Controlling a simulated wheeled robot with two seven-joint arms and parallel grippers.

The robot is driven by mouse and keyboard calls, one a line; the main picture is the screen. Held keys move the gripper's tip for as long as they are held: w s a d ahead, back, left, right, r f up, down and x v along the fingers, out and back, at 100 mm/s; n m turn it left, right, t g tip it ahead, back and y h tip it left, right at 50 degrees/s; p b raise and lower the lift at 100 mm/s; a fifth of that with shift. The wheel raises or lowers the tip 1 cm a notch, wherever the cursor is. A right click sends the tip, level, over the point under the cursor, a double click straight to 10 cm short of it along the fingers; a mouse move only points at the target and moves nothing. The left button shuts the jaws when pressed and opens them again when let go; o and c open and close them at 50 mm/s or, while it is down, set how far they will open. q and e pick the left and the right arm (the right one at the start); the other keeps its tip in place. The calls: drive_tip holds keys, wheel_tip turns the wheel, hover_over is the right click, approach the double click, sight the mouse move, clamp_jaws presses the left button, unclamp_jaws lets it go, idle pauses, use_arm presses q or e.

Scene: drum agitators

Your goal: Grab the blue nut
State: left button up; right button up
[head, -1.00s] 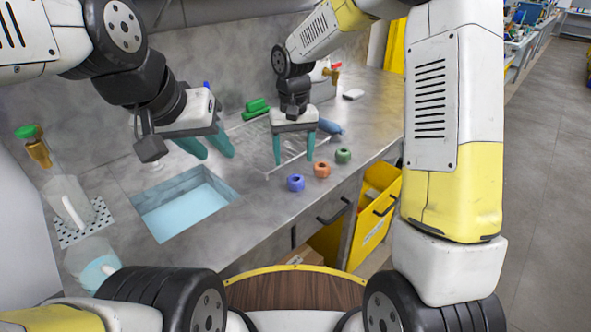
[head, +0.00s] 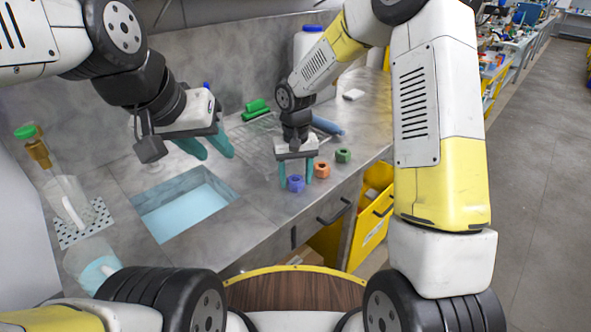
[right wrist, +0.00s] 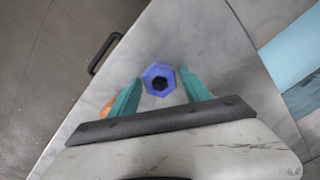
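The blue nut (head: 295,183) stands on the grey counter near its front edge. It also shows in the right wrist view (right wrist: 159,79), hexagonal with a dark hole, just beyond and between the fingertips. My right gripper (head: 295,176) is open above and around the nut's near space, with a teal finger on either side. In the right wrist view the right gripper (right wrist: 164,86) shows a gap between each finger and the nut. My left gripper (head: 218,154) is open and empty, above the counter behind the sink.
An orange nut (head: 321,170) is close to the right gripper's right finger, and a green nut (head: 343,156) is further right. A sink (head: 185,205) is at left. A wire rack (head: 262,140) and blue bottle (head: 328,126) lie behind.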

clamp_jaws()
drive_tip(key=shift+r, duration=0.2)
